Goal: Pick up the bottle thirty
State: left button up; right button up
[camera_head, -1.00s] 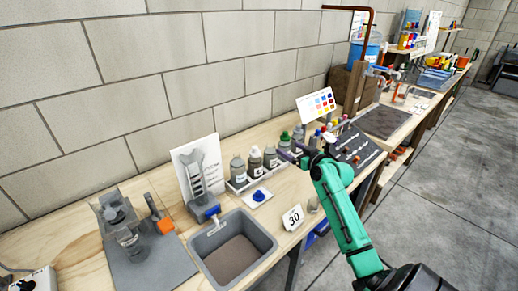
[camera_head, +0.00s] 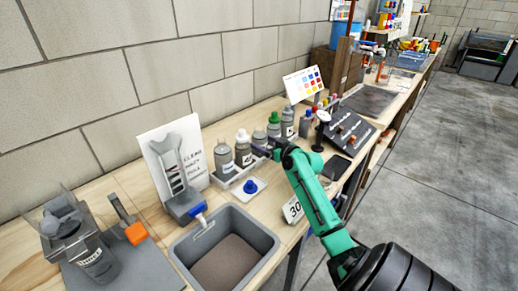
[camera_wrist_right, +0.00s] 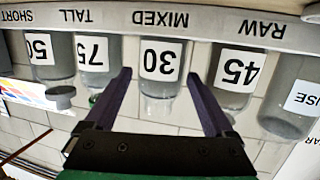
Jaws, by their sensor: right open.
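The bottle thirty (camera_wrist_right: 162,58), a clear-grey bottle with a white "30" label, appears upside down in the right wrist view, at the tray's "MIXED" mark. My right gripper (camera_wrist_right: 159,74) is open, its two dark purple fingers on either side of that bottle in the picture; I cannot tell whether they touch it. In the head view my right gripper (camera_head: 262,150) is at the front of the bottle row, and the bottle (camera_head: 259,135) seems to be the one just behind it, partly hidden. My left gripper is not in view.
Bottles "45" (camera_wrist_right: 237,70) and "75" (camera_wrist_right: 92,52) stand close on either side, with "50" (camera_wrist_right: 46,52) farther out. A blue cap (camera_head: 250,187) lies on a white pad in front.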

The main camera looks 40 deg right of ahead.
jog(key=x, duration=0.6)
jog(key=shift+w+r+p, duration=0.1)
jog(key=shift+r+p, duration=0.05)
jog(key=shift+p, duration=0.15)
jog(key=c, duration=1.3)
jog(key=shift+r, duration=0.1)
grip_shut()
jog(key=shift+r, duration=0.1)
